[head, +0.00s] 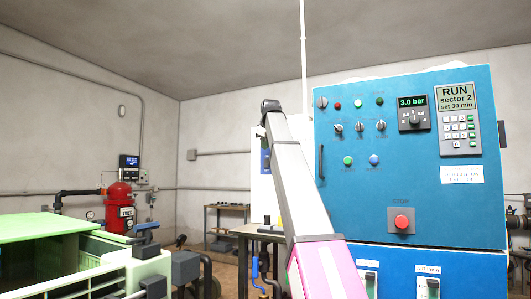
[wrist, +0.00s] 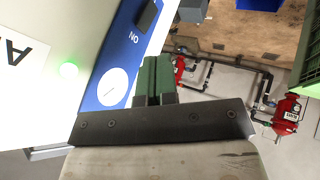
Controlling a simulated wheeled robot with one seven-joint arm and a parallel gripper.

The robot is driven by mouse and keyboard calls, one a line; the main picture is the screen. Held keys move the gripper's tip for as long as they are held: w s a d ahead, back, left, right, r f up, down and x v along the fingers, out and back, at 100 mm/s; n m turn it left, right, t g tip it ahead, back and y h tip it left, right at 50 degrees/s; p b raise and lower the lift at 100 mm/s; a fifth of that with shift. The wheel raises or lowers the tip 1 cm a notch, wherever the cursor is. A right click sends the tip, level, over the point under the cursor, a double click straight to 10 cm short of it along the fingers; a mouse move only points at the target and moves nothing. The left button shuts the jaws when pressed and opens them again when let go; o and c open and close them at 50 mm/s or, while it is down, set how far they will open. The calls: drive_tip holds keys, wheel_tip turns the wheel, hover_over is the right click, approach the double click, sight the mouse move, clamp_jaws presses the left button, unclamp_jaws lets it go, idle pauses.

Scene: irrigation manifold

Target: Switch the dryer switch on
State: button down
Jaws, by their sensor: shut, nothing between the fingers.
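In the wrist view a blue panel strip (wrist: 118,62) on a white housing carries a black switch (wrist: 147,14) with the word ON beside it. This appears to be the dryer switch; which way it is set I cannot tell. A round white dial (wrist: 112,87) sits on the same strip, and a green lamp (wrist: 69,69) glows on the white face. My gripper (wrist: 157,62) is shut and empty, its green fingers just right of the blue strip and apart from the switch. In the head view the white housing (head: 261,195) is partly hidden behind my arm.
A blue control cabinet (head: 350,215) with a red stop button (head: 402,222) stands close on the right. A green crate (head: 40,228) is at the lower left, and a red filter vessel (head: 119,205) with black pipes stands behind it. A low bench (head: 227,212) stands at the back.

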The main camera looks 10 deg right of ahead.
drive_tip(key=w+r+v, duration=0.1)
drive_tip(key=v, duration=0.5)
drive_tip(key=shift+s+d+r, duration=0.15)
drive_tip(key=shift+d+r, duration=0.1)
drive_tip(key=shift+d, duration=0.15)
drive_tip(key=shift+s, duration=0.1)
